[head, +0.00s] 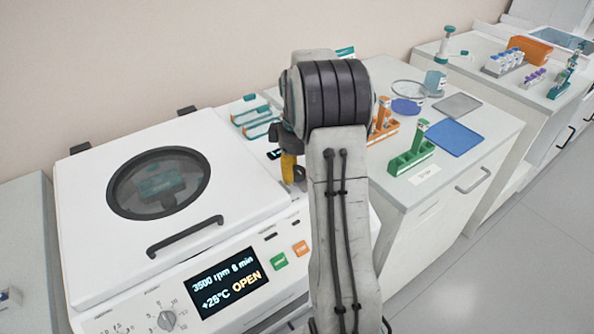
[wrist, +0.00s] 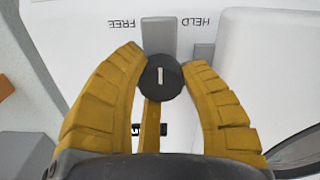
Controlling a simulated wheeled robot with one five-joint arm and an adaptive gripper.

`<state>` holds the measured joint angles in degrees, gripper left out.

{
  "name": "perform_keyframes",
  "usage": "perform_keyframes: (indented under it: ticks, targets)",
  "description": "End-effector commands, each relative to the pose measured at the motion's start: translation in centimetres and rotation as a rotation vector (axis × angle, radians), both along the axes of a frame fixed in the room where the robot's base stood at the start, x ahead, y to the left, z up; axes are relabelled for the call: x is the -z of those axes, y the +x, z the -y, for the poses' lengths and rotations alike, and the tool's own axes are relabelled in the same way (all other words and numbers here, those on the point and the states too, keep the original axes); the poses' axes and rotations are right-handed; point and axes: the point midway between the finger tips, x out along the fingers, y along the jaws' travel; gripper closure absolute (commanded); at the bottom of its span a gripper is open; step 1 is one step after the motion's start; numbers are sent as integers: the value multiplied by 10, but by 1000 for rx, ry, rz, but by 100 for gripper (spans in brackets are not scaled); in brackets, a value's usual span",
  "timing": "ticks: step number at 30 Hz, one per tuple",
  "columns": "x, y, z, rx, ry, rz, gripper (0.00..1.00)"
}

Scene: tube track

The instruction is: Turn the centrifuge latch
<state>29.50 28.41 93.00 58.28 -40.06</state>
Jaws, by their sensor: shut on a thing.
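The centrifuge (head: 85,270) is a white box with a white lid (head: 95,175); the lid is down, with a round dark window and a dark handle bar. The latch knob (wrist: 160,77) is dark and round with a pale mark running roughly up and down the wrist view. A grey bar (wrist: 159,36) extends above it, between the upside-down words FREE on the left and HELD on the right. My gripper (wrist: 164,62) has yellow fingers shut on the knob, one on each side. In the head view my gripper (head: 288,168) is at the centrifuge's right side, the knob hidden.
The centrifuge display (head: 225,282) reads OPEN, 3500 rpm, 8 min. A small grey block (wrist: 204,52) lies right of the bar. Right of my arm, a counter holds a green rack (head: 410,157), an orange rack and a blue mat (head: 455,137).

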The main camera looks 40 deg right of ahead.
Motion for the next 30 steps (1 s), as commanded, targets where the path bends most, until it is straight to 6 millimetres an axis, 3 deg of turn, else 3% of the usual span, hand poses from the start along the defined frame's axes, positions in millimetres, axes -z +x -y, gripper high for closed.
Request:
perform_keyframes:
  ticks: [4, 5, 13, 30]
  targets:
    - [4, -5, -2, 1, 11, -18, 92]
    - [4, -5, -2, 2, 11, -18, 58]
    - [2, -3, -1, 2, 6, -11, 34]
    - [1, -1, -1, 93, 3, -4, 34]
